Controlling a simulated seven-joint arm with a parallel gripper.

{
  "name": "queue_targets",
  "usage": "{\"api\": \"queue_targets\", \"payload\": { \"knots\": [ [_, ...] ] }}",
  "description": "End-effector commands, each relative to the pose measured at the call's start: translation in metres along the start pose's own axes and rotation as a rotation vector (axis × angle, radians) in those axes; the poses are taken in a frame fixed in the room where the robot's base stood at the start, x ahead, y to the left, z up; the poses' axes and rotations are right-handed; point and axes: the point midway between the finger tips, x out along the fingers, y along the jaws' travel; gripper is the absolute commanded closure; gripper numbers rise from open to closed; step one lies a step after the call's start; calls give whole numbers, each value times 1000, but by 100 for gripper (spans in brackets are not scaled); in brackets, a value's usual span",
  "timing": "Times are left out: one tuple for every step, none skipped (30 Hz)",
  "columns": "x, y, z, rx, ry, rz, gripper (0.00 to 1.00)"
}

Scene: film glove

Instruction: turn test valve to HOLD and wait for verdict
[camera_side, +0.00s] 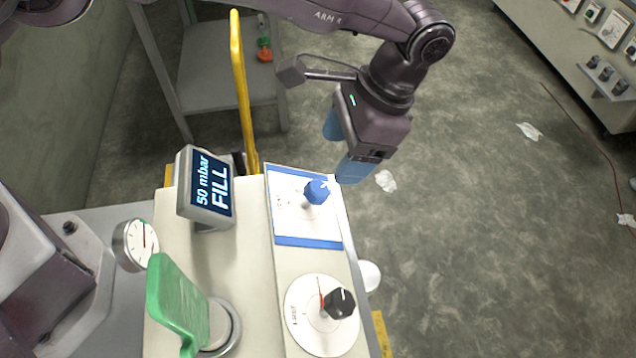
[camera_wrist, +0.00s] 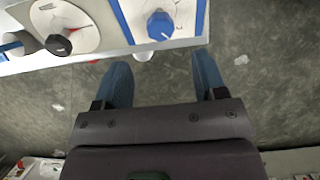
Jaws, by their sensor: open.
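A blue knob (camera_side: 316,191) with a white pointer mark stands on a white plate with blue edges (camera_side: 305,240), on top of a pale bench unit. It also shows at the top of the wrist view (camera_wrist: 160,25). I take it for the test valve; the lettering on its plate is too small to read. The display (camera_side: 212,187) reads "50 mbar FILL". My gripper (camera_side: 342,150) has blue fingers, open and empty, beyond the bench edge beside the blue knob. In the wrist view my gripper (camera_wrist: 160,80) is apart from the knob, which lies ahead between the fingers' directions.
A black knob (camera_side: 340,303) sits on a round white dial marked "REF". A gauge (camera_side: 135,245) with a red needle and a green handle-like piece (camera_side: 178,305) stand at the left. A yellow rail (camera_side: 243,90) rises behind the bench. Floor right of the bench is mostly clear.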

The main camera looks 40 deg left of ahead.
Motion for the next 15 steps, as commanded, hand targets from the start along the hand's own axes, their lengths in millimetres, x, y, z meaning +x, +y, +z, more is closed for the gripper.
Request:
{"api": "queue_targets", "payload": {
  "knots": [
    [13,0,1,0,-6,0,35],
    [19,0,1,0,-5,0,35],
    [28,0,1,0,-5,0,35],
    [35,0,1,0,-4,0,35],
    [40,0,1,0,-4,-1,35],
    [48,0,1,0,-4,-1,35],
    [54,0,0,0,-2,-1,35],
    [59,0,1,0,-3,-1,35],
    [65,0,1,0,-1,-1,35],
    [69,0,1,0,-2,-1,35],
    [73,0,0,0,-1,-1,35],
    [78,0,0,0,-1,-1,35],
    [80,0,0,0,-1,-1,35],
    [83,0,0,0,0,-1,35],
    [85,0,0,0,0,-1,35]
  ]
}}
